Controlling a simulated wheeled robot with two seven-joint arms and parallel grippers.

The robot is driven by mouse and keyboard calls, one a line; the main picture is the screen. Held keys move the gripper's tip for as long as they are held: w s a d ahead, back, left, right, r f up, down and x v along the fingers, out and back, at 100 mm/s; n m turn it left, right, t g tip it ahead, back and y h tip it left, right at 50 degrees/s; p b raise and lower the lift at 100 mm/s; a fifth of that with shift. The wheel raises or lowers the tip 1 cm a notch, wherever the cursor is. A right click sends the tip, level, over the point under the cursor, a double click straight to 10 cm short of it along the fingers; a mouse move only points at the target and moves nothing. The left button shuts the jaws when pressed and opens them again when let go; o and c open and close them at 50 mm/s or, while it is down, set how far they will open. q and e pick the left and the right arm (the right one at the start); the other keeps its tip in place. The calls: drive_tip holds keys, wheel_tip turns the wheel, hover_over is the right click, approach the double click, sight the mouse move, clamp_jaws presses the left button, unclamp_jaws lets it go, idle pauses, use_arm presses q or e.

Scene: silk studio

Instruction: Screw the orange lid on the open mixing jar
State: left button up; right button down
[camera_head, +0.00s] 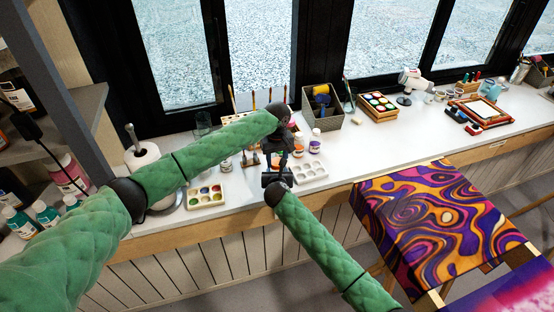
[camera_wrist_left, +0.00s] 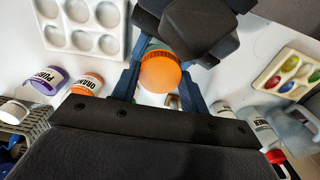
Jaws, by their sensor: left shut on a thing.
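The orange lid (camera_wrist_left: 160,74) shows in the left wrist view between the blue fingers of my left gripper (camera_wrist_left: 160,85), which is shut on it. My right gripper (camera_head: 272,178) comes from below and is close to the left one. In the left wrist view its dark body (camera_wrist_left: 195,22) is just beyond the lid; its fingertips are hidden. I cannot make out the mixing jar clearly, as the grippers cover that spot.
A white palette (camera_head: 322,170) and paint jars (camera_head: 315,146) stand right of the grippers. A coloured palette (camera_head: 205,204) and a paper roll (camera_head: 142,157) are to the left. A grey basket (camera_head: 330,122) stands behind. A patterned cloth (camera_head: 420,240) hangs at the front right.

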use_arm(q)
drive_tip(key=m, duration=0.9)
drive_tip(key=shift+m, duration=0.4)
drive_tip(key=o, duration=1.1)
